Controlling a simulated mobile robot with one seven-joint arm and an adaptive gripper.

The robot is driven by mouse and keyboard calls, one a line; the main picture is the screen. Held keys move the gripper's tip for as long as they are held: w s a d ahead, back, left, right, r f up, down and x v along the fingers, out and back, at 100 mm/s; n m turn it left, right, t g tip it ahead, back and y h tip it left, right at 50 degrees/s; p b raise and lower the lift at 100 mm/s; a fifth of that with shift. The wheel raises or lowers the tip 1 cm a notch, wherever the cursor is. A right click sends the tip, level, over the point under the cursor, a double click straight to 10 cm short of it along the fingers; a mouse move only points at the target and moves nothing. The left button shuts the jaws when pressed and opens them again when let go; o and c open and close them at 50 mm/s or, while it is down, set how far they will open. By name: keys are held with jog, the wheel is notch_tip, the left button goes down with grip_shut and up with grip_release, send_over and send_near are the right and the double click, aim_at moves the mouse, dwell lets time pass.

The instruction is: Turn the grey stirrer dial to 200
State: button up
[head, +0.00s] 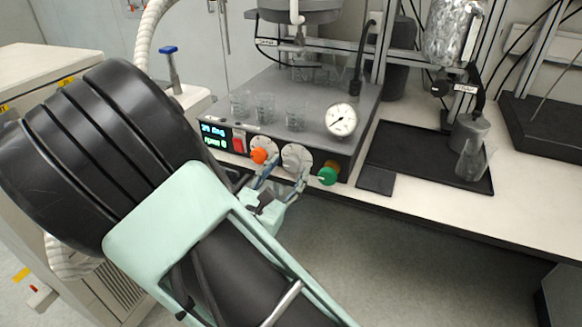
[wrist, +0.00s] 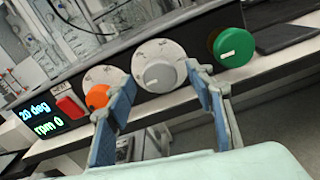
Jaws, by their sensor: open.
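The grey stirrer dial (wrist: 159,75) sits on the reactor's front panel between an orange dial (wrist: 98,96) and a green dial (wrist: 231,47). The grey dial also shows in the head view (head: 296,158), partly behind a finger. My gripper (wrist: 157,86) is open, with one blue-padded finger to the left of the grey dial and one to its right. In the head view my gripper (head: 282,178) is close in front of the panel; I cannot tell whether the fingers touch the dial. The display (wrist: 41,124) reads "20 deg" and "rpm 0".
A red switch (wrist: 70,107) is between the display and the orange dial. Glass beakers (head: 265,108) and a pressure gauge (head: 341,120) stand on the reactor base. A black tray (head: 420,167) with a beaker lies to the right. The floor in front of the bench is clear.

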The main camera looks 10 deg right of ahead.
jog(key=shift+x, duration=1.3)
jog(key=c, duration=1.2)
